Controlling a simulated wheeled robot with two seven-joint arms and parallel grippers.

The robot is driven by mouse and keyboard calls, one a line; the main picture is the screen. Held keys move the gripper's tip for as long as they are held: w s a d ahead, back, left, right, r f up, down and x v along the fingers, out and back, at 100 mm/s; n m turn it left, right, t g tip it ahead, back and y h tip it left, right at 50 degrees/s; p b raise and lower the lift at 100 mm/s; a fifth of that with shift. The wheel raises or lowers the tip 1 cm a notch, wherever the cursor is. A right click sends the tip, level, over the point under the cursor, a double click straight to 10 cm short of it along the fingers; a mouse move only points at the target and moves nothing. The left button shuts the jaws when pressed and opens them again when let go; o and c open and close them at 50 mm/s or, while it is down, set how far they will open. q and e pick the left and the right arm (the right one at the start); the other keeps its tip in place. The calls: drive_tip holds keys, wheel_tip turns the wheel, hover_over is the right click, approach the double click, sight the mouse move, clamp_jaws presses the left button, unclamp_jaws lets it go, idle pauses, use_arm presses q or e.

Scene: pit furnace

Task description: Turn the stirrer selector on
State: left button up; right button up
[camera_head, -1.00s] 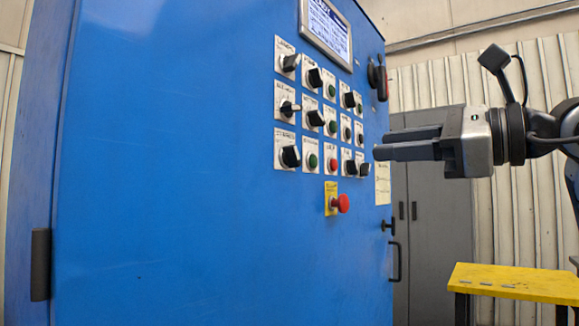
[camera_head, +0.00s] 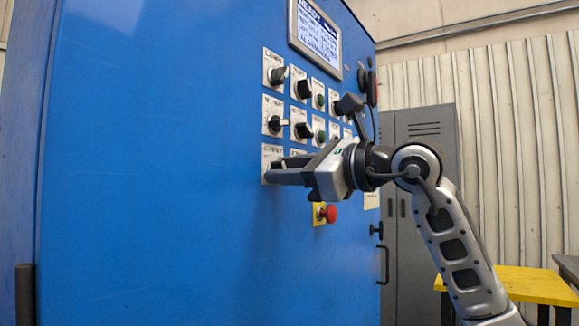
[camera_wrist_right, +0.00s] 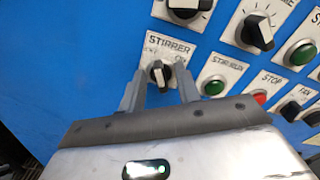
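The stirrer selector (camera_wrist_right: 159,75) is a black knob on a white plate labelled STIRRER, seen in the right wrist view. Its light pointer appears roughly upright; its exact setting is hard to read. My right gripper (camera_wrist_right: 161,70) is open, with one finger on each side of the knob and small gaps visible between fingers and knob. In the head view my right gripper (camera_head: 272,174) is at the lower left plate of the panel, and its fingers hide the knob there. The left gripper is not in view.
The blue cabinet (camera_head: 150,180) carries other selectors, a green stirrer run button (camera_wrist_right: 213,87), a red stop button (camera_wrist_right: 260,97) and a display (camera_head: 317,37). A red emergency stop (camera_head: 329,214) sits just below my right gripper. A yellow table (camera_head: 530,285) stands at right.

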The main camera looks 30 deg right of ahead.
clamp_jaws()
drive_tip(key=shift+m, duration=0.3)
drive_tip(key=shift+d+m+p, duration=0.2)
drive_tip(key=shift+m+p, duration=0.35)
drive_tip(key=shift+m, duration=5.15)
unclamp_jaws()
